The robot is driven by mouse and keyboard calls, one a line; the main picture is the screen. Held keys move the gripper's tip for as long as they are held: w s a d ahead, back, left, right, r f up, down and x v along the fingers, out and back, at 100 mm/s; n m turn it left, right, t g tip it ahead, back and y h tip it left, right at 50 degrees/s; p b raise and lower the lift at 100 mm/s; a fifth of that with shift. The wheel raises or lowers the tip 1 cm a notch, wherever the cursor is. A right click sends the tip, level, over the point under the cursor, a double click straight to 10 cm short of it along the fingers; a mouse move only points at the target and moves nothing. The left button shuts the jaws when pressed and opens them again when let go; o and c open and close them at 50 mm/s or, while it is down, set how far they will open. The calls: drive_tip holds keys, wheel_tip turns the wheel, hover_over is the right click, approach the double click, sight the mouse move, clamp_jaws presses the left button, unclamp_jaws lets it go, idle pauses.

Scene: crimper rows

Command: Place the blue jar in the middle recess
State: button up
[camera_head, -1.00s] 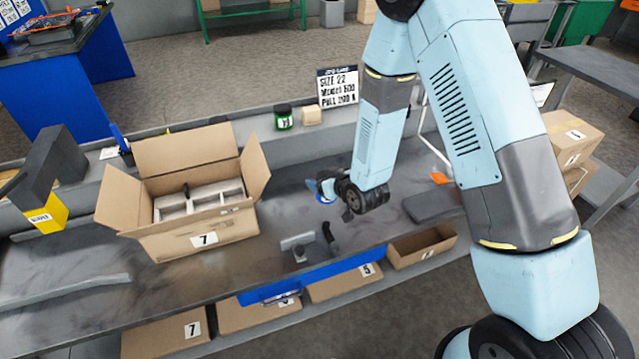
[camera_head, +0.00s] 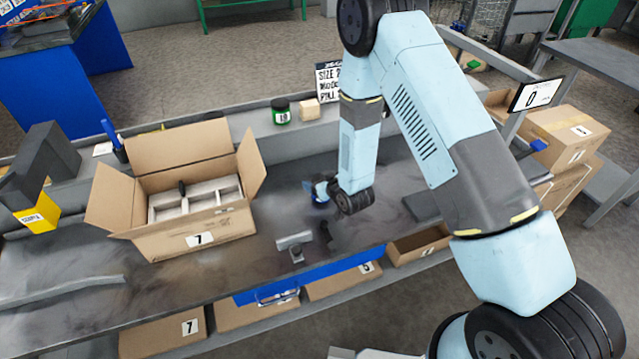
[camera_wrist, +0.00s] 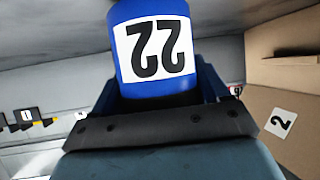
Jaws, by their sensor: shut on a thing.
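My gripper (camera_head: 323,187) is shut on the blue jar (camera_wrist: 155,90), whose white label reads 22 upside down in the wrist view. In the head view the jar is small and partly hidden by my gripper, low over the dark bench, right of the open carton. The open carton (camera_head: 205,250) is marked 7 and holds a pale insert (camera_head: 217,198) with several recesses. A small dark item (camera_head: 182,187) stands at the insert's back left. My gripper and jar are outside the carton; the recess floors are hard to see.
The carton's flaps (camera_head: 252,165) stand up and outward; one lies toward my gripper. A small grey stand (camera_head: 295,245) is on the bench in front of my gripper. A green jar (camera_head: 281,112) and a tan block (camera_head: 309,109) sit on the back ledge.

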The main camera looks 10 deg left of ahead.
drive_tip(key=shift+a+f, duration=0.15)
drive_tip(key=shift+f, duration=0.35)
drive_tip(key=o, duration=1.6)
drive_tip(key=v, duration=1.2)
drive_tip(key=shift+r, duration=0.1)
